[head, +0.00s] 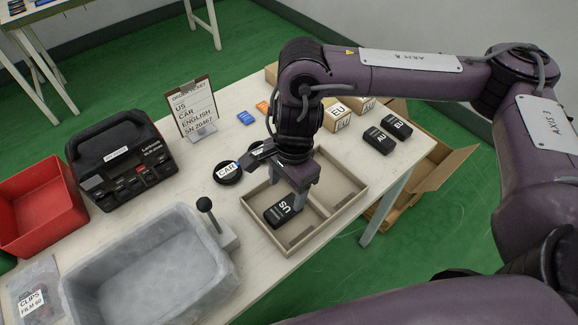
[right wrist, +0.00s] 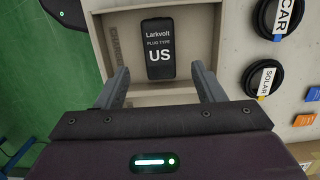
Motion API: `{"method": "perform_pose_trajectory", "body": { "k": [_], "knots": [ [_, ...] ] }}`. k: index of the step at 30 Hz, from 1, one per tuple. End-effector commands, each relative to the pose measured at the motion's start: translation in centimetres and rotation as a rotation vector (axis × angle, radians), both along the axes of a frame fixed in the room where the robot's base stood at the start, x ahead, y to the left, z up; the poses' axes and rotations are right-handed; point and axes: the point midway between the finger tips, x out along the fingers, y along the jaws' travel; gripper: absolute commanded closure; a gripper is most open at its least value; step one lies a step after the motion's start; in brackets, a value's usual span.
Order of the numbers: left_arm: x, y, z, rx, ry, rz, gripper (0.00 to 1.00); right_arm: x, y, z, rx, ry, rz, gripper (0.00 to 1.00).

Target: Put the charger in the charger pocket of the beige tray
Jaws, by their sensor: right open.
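The black charger (head: 284,211), labelled US, lies in the left compartment of the beige tray (head: 290,249). In the right wrist view the charger (right wrist: 158,49) lies flat with its label "Larkvolt PLUG TYPE US" upward, inside a walled compartment of the tray (right wrist: 102,22). My right gripper (head: 299,199) is over the tray in the head view. In the right wrist view my right gripper (right wrist: 162,80) is open, its fingers on either side and short of the charger, with nothing between them. My left gripper is not in view.
An order ticket (head: 194,109) reads US, CAR, ENGLISH. A grey bin (head: 150,265), black case (head: 120,155) and red bin (head: 38,205) stand left.

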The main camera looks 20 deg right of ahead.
Motion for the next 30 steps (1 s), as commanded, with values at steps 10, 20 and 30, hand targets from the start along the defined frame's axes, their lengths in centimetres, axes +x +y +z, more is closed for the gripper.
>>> {"method": "perform_pose_trajectory", "body": {
  "k": [10, 20, 30],
  "knots": [
    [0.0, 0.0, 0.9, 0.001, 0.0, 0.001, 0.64, 0.2, -0.6, 5.3, -0.001, 0.0, 0.001, 0.38],
    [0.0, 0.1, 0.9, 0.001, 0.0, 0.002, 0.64, 0.2, -0.7, 5.8, -0.001, 0.002, 0.0, 0.38],
    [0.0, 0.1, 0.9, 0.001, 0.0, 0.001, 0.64, 0.2, -0.7, 5.8, -0.001, 0.002, 0.0, 0.38]
  ]
}}
